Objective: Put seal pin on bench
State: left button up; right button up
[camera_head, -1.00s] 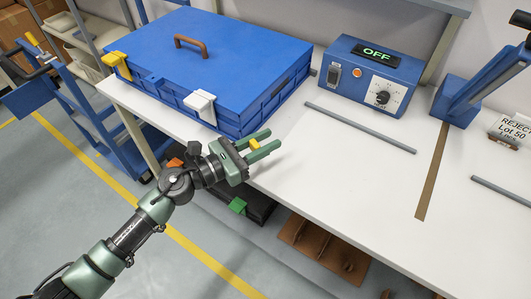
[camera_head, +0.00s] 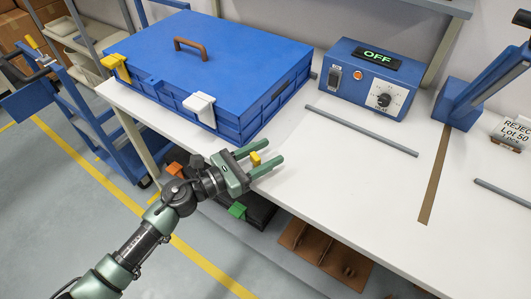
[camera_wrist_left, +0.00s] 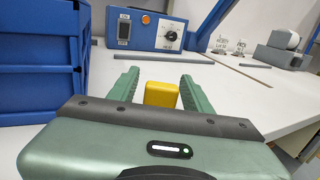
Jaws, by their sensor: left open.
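The seal pin, a small yellow block (camera_head: 255,159), is between the two fingers of my left gripper (camera_head: 274,150), over the front edge area of the white bench (camera_head: 340,190). The fingers are spread, with a gap on each side of the pin. The wrist view shows the pin (camera_wrist_left: 161,95) between the open green fingers (camera_wrist_left: 158,82). It appears to rest on the bench, though its base is partly hidden. My right gripper is in neither view.
A blue case (camera_head: 215,60) with yellow and white latches stands left of the pin. A blue control box (camera_head: 370,75) reading OFF is behind. A grey strip (camera_head: 360,130) lies on the bench. The bench's middle is clear.

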pick_arm(q)
jog(key=shift+r, duration=0.1)
jog(key=shift+a, duration=0.15)
jog(key=b+v, duration=0.3)
jog(key=v, duration=0.8)
jog(key=shift+s+a, duration=0.3)
dwell(0.6)
